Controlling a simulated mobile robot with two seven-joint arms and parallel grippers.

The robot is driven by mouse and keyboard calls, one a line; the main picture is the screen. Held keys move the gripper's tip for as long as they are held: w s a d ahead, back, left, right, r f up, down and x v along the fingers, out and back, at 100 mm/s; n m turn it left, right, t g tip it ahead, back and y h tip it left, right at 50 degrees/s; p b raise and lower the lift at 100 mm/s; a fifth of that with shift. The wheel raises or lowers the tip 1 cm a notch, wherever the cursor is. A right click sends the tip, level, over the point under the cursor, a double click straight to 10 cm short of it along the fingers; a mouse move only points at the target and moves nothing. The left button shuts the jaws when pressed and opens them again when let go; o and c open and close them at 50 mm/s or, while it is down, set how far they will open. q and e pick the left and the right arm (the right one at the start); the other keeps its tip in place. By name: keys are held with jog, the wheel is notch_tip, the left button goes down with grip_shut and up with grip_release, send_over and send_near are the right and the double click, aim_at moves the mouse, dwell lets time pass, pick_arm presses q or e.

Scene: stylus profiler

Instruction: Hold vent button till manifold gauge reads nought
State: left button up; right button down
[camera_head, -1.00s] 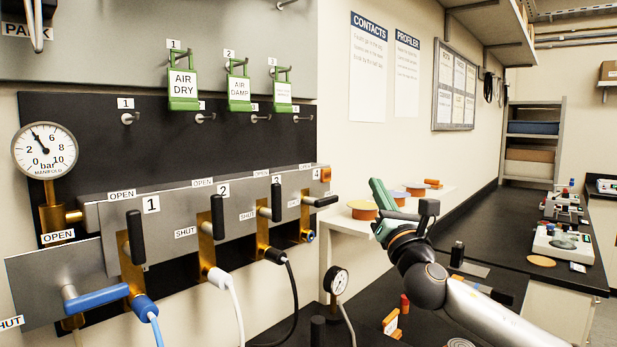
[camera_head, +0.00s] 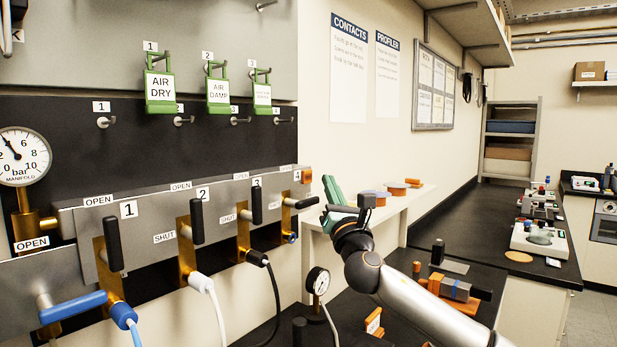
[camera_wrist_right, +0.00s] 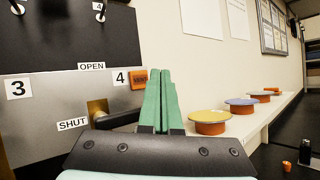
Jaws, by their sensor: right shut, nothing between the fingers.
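The orange vent button (camera_head: 306,175) sits at the right end of the grey manifold panel, beside label 4. It also shows in the right wrist view (camera_wrist_right: 138,80). My right gripper (camera_head: 328,180) has green fingers, shut and empty, just right of the button in the head view. In the wrist view the fingertips (camera_wrist_right: 160,73) also stand right of the button; no contact is visible. The round manifold gauge (camera_head: 22,156) is at the far left, its needle pointing up-left near 4 bar. My left gripper is out of view.
Black-handled valve levers (camera_head: 196,222) line the panel, and valve 4's handle (camera_head: 306,203) projects below the button. A white shelf (camera_head: 398,207) with several round orange-sided pieces runs to the right. A small gauge (camera_head: 318,281) stands below. Green tags hang above the panel.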

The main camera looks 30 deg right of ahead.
aim_at(308, 177)
jog(key=shift+w+a, duration=0.2)
jog(key=shift+w, duration=0.3)
jog(key=shift+w+a, duration=0.2)
jog(key=shift+w, duration=0.3)
jog(key=shift+w, duration=0.15)
dwell(1.3)
jog(key=shift+w+a, duration=0.2)
jog(key=shift+w, duration=0.05)
jog(key=shift+w+a, duration=0.15)
jog(key=shift+w, duration=0.25)
dwell(2.1)
jog(key=shift+s+p, duration=0.15)
jog(key=shift+p, duration=0.15)
jog(key=shift+s+d, duration=0.35)
jog(key=shift+s, duration=0.3)
